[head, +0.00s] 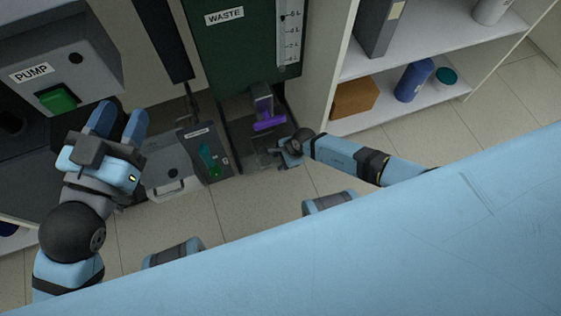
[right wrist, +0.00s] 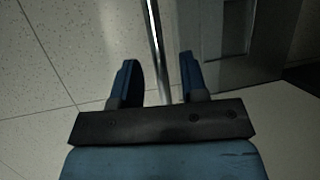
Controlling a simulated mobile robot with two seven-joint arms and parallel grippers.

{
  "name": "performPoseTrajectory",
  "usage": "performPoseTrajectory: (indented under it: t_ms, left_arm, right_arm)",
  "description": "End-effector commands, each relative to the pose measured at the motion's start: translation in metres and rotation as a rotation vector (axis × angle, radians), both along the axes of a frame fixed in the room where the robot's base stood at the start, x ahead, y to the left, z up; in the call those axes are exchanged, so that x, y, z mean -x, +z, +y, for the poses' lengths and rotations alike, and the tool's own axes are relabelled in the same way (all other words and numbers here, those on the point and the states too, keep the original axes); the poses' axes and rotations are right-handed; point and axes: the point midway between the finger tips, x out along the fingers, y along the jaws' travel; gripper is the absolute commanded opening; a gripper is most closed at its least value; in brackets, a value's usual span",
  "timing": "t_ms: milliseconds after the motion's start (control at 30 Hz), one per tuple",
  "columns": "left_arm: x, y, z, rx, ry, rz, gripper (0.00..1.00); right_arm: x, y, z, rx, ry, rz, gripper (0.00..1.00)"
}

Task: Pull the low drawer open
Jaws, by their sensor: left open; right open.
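In the right wrist view a thin metal bar (right wrist: 156,50) runs between the two fingers of my right gripper (right wrist: 158,72), with clear space at each side. A grey panel (right wrist: 215,60) with a recessed face stands to the right of the bar. It is hard to tell for sure that this is the low drawer. In the head view my right gripper (head: 276,153) is open, low down in front of the dark unit below the waste tank. My left gripper (head: 120,120) is open and empty, in front of the pump unit.
The pump (head: 70,60) with its green part is at the left. The waste tank (head: 235,40) has a purple lever (head: 269,123) below it. A grey box (head: 165,165) with a small handle sits low beside a panel with a green part (head: 209,160). Shelves (head: 430,60) stand at right.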

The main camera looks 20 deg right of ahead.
Motion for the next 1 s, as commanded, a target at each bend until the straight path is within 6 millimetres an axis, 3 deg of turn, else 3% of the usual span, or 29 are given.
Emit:
performPoseTrajectory:
  t_ms: [333, 500, 767, 1000]
  left_arm:
    - [-0.001, 0.002, 0.000, -0.006, 0.000, -0.017, 0.43]
    - [-0.001, 0.002, 0.000, -0.005, 0.000, -0.016, 0.43]
    - [-0.001, 0.003, 0.000, -0.005, -0.001, -0.015, 0.43]
    - [0.002, 0.008, -0.002, 0.019, -0.008, 0.035, 0.43]
  right_arm:
    - [-0.001, -0.002, 0.002, -0.001, 0.000, -0.001, 0.38]
    - [-0.001, -0.003, 0.002, -0.001, 0.000, -0.001, 0.00]
    - [0.001, -0.002, 0.001, 0.000, 0.000, 0.000, 0.00]
    - [0.021, 0.001, -0.005, 0.001, 0.001, 0.001, 0.00]
